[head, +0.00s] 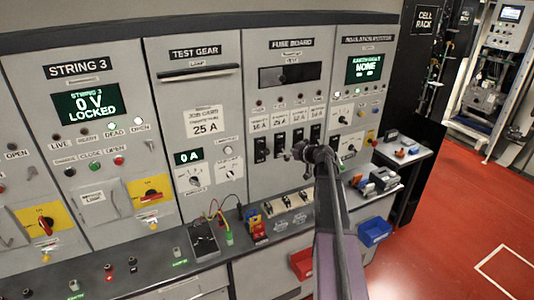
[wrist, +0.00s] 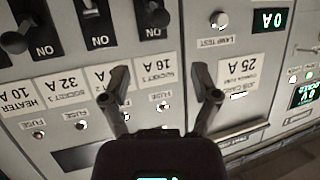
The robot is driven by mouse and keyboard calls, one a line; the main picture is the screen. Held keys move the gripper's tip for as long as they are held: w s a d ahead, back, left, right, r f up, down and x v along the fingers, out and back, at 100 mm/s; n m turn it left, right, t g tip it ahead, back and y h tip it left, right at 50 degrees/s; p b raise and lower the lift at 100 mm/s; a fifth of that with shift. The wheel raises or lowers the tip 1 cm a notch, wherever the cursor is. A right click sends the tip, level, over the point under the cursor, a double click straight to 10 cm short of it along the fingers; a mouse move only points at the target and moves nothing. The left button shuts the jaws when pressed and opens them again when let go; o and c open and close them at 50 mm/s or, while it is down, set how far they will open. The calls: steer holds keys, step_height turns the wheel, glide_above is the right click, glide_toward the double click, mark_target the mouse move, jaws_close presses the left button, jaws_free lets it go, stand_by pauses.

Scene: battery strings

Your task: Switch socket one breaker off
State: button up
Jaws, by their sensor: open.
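The socket one breaker (wrist: 155,14) is a black toggle on a black plate marked ON. In the wrist view, which is upside down, its white label (wrist: 155,72) reads 16 A. In the head view, the breaker (head: 261,149) appears as the leftmost of the black breakers on the fuse board. My gripper (wrist: 161,74) is open and empty, its two fingers either side of the 16 A label, with the toggle beyond the fingertips and apart from them. In the head view my gripper (head: 298,152) covers part of the right-hand breakers.
A neighbouring breaker (wrist: 90,8) is close beside it. The test gear panel (head: 196,100) is left of the fuse board. Red floor (head: 470,210) is open at right.

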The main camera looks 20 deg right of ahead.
mark_target(269, 152)
steer(key=b+x, duration=0.5)
steer(key=x, duration=0.8)
steer(key=shift+w+a+f, duration=0.1)
steer(key=shift+w+f, duration=0.05)
steer(key=shift+w, duration=0.05)
jaws_close()
